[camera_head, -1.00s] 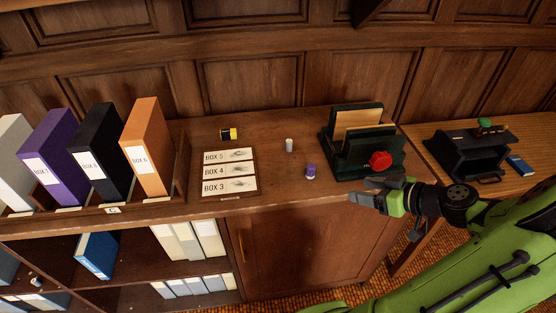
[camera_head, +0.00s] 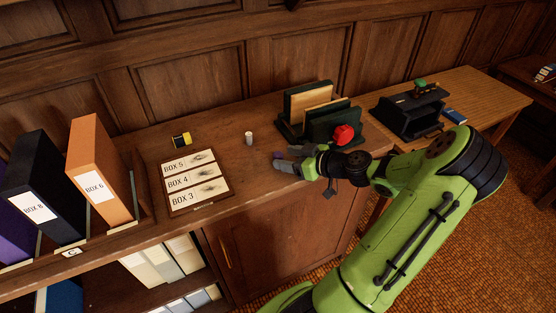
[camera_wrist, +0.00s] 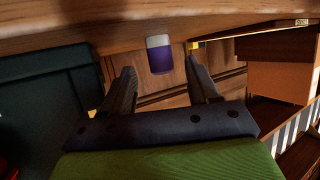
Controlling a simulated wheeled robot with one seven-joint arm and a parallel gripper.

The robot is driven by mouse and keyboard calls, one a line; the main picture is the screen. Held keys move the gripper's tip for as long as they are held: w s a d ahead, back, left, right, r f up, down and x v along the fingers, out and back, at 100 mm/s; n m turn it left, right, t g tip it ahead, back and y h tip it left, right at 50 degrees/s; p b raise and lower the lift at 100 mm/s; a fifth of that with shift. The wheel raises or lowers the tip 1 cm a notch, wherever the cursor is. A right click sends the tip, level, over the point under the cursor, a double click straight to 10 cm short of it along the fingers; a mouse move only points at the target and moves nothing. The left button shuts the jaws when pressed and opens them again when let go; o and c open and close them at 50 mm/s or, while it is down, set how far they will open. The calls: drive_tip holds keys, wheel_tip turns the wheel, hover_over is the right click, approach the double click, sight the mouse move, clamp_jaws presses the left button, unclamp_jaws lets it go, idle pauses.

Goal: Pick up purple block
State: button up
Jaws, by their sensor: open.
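The purple block (camera_wrist: 159,60) is a small upright piece with a pale band at one end. In the wrist view it shows between my fingertips, beyond or level with their ends; contact is not visible. In the head view only a bit of purple (camera_head: 277,154) shows at the fingertips, the rest hidden by my gripper (camera_head: 284,161). My gripper is open around the block's sides in the wrist view (camera_wrist: 162,76), low over the wooden cabinet top (camera_head: 240,165).
A dark green file holder (camera_head: 330,122) with a red ball-like item (camera_head: 343,134) stands close behind my gripper. Binders (camera_head: 100,170) stand further left.

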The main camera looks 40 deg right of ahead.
sight(282, 157)
drive_tip(key=x, duration=0.4)
drive_tip(key=shift+f, duration=0.1)
drive_tip(key=shift+s, duration=0.1)
drive_tip(key=c, duration=1)
wheel_tip(282, 157, up, 10)
drive_tip(key=shift+r+p, duration=0.15)
drive_tip(key=shift+p, duration=1)
